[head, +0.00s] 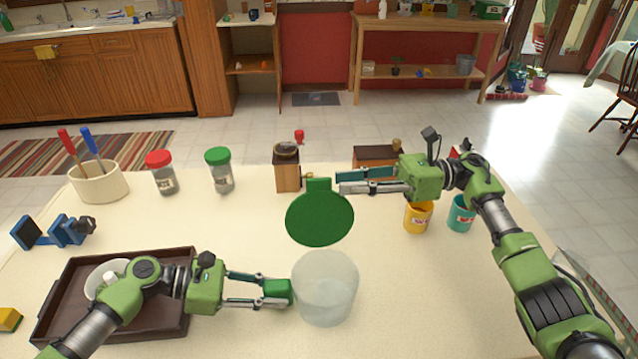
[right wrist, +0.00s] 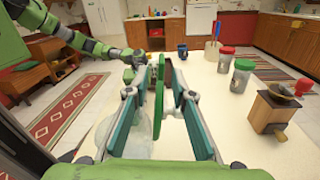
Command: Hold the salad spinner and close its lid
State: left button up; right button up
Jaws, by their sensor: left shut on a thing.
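The salad spinner has a translucent bowl (head: 325,290) on the table and a round green lid (head: 320,218). The lid stands raised above the bowl's far side, with a small tab at its top. My left gripper (head: 262,288) is shut on the green handle (head: 277,291) at the bowl's left side. My right gripper (head: 338,181) is open just right of the lid's tab. In the right wrist view the lid (right wrist: 160,100) shows nearly edge-on between the open fingers. I cannot tell whether they touch it.
A brown tray (head: 180,325) with a white bowl lies under my left arm. Two jars (head: 220,172), a grinder (head: 287,170) and a utensil crock (head: 98,183) stand at the back left. A yellow mug (head: 417,218) and a teal mug (head: 461,216) stand to the right.

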aim_at(319, 190)
jog(key=a, duration=0.6)
jog(key=shift+s+a, duration=0.15)
jog(key=shift+a, duration=0.1)
grip_shut()
